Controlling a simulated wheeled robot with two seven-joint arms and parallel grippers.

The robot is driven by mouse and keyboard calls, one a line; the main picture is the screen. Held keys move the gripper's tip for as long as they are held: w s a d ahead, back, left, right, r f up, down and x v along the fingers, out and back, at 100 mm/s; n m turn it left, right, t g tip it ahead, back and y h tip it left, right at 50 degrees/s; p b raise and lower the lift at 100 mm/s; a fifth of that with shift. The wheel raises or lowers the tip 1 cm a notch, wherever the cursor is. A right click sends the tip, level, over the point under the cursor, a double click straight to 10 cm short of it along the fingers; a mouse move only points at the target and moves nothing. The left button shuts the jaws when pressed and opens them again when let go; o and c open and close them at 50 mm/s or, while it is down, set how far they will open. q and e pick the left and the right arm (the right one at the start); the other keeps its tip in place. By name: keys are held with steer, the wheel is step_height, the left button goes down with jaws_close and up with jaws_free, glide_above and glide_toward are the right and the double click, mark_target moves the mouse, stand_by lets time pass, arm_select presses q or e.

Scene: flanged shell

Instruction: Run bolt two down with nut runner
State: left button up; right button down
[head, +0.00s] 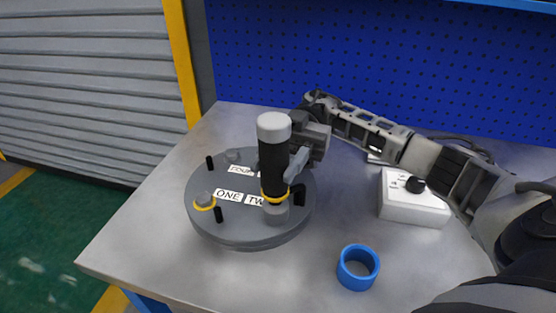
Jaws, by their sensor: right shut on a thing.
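The nut runner (274,160) is a black cylinder with a white-grey cap and a yellow ring near its lower end. My right gripper (297,160) is shut on it and holds it upright over the grey round flange (240,233). Its lower end is at the bolt (277,213) beside the partly covered label "TWO" (254,200); whether it is fully seated on the bolt I cannot tell. Bolt one (204,199), with a yellow ring, stands at the left by the label "ONE" (229,195). The label "FOUR" (240,169) is partly hidden behind the runner. My left gripper is out of view.
A blue ring-shaped holder (357,267) stands at the table's front right. A white box with a black knob (410,205) sits at the right, near my right arm. Short black pegs stand on the flange. The grey table (150,235) is clear at left.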

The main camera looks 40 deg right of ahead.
mark_target(276, 129)
steer(key=shift+w+r, duration=0.1)
stand_by(0.6)
steer(key=shift+w+a+r+p, duration=0.1)
steer(key=shift+r+p, duration=1.75)
steer(key=shift+r, duration=0.05)
steer(key=shift+r+p, duration=1.05)
steer(key=shift+r, duration=0.05)
